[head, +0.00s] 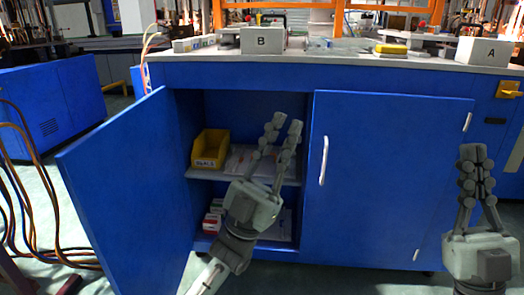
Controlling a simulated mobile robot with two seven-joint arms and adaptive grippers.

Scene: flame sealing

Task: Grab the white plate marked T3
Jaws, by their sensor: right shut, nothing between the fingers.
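No marking T3 can be read in the head view. Flat whitish items (237,163) lie on the middle shelf of the blue cabinet, to the right of a yellow bin. More pale flat items (283,224) lie at the cabinet bottom, partly hidden by my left gripper. I cannot tell whether any of these is the white plate. My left gripper (283,124) is in front of the open cabinet half, fingers apart and pointing up, with nothing seen between them. My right gripper (473,152) is upright and shut at the far right, empty.
The left cabinet door (130,190) stands open; the right door (385,180) is shut, with a vertical handle (323,160). The yellow bin (210,148) sits on the shelf, small boxes (212,224) below. White boxes B (262,41) and A (483,51) stand on the worktop.

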